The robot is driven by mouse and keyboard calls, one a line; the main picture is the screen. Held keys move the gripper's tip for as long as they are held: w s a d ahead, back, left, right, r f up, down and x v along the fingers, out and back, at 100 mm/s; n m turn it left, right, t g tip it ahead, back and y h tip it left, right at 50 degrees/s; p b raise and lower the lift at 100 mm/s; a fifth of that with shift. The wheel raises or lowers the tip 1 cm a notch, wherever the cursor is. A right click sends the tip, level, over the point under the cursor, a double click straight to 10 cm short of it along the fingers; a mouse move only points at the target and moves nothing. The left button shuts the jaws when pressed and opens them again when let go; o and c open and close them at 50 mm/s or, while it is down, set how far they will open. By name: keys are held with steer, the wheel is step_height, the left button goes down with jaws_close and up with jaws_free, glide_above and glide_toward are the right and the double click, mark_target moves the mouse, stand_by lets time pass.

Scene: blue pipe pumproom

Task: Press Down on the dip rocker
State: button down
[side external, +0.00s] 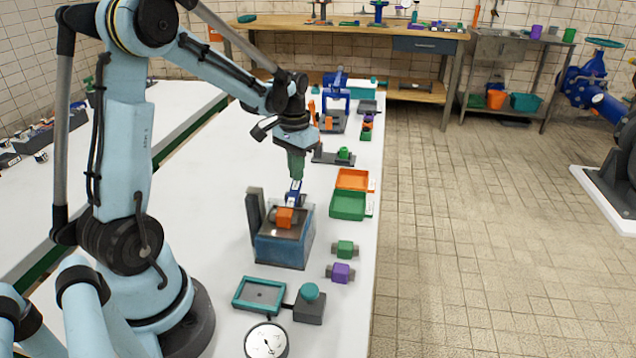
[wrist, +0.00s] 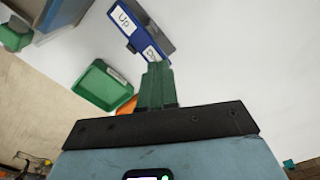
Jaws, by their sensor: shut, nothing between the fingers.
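The dip rocker (wrist: 137,27) is a blue bar with white labels in the wrist view. One label reads "Up". The other, at the end nearer my fingers, shows only a "D" before the fingers cover it. In the side view a small blue part (side external: 294,190), seemingly the rocker, sits above a blue tank (side external: 280,250) with an orange block (side external: 285,217). My gripper (side external: 296,176) points down there with its green fingers shut and empty. In the wrist view the fingertips (wrist: 156,66) overlap the "D" end. I cannot tell whether they touch it.
A grey post (side external: 254,212) stands at the tank's left. Orange (side external: 353,179) and green (side external: 348,206) trays lie to its right. A teal frame (side external: 259,295), a button box (side external: 309,305) and a dial (side external: 266,341) are in front. White bench left of the tank is clear.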

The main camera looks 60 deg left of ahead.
mark_target(298, 183)
steer(key=shift+f, duration=1.15)
steer(key=shift+r, duration=4.25)
steer(key=s+d+r+m+t, duration=0.1)
steer(key=s+d+t, duration=0.2)
steer(key=d, duration=0.6)
steer(key=s+d+r+m+t, duration=0.1)
steer(key=s+d+m+t, duration=0.1)
steer(key=d, duration=0.7)
steer(key=shift+s+t, duration=0.85)
steer(key=shift+t, duration=0.25)
